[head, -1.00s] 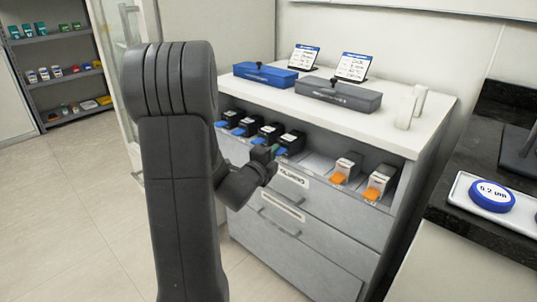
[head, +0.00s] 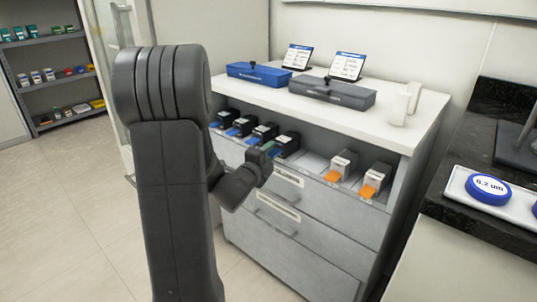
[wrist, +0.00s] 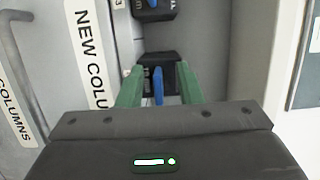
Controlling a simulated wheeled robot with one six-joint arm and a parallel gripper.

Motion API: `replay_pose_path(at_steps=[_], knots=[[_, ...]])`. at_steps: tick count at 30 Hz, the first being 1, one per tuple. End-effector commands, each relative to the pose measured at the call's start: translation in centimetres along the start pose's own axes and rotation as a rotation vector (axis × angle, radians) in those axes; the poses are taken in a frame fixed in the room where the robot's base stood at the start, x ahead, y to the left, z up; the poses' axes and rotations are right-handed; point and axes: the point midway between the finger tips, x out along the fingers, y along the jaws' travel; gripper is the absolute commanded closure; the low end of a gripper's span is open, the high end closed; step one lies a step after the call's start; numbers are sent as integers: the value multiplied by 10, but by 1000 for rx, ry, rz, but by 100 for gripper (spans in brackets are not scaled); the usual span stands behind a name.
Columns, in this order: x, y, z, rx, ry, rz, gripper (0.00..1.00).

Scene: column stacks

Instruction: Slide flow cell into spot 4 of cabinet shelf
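In the wrist view, a black flow cell (wrist: 158,60) with a blue tab (wrist: 158,86) lies between the green fingers of my gripper (wrist: 159,76). Both fingertips meet its sides, with no clear gap. In the head view, this black flow cell (head: 288,143) is at the cabinet shelf (head: 312,162), fourth in the row from the left. My gripper (head: 268,148) is right at its front. My dark wrist hides part of its front, and its seating depth cannot be told.
Similar black units with blue tabs (head: 242,125) stand to its left. Two white units with orange tabs (head: 341,166) stand farther right, past an empty stretch of shelf. A blue case (head: 258,75) and a grey case (head: 332,94) sit on the cabinet top (head: 388,125). Drawers are below.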

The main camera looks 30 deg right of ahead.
Motion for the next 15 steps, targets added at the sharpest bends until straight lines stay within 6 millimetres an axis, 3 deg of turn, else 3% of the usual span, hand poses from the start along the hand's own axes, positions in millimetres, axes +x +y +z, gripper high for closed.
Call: replay_pose_path(at_steps=[8,15], knots=[[-9,0,0,0,-1,3,68],[-56,-1,1,-1,-4,1,68]])
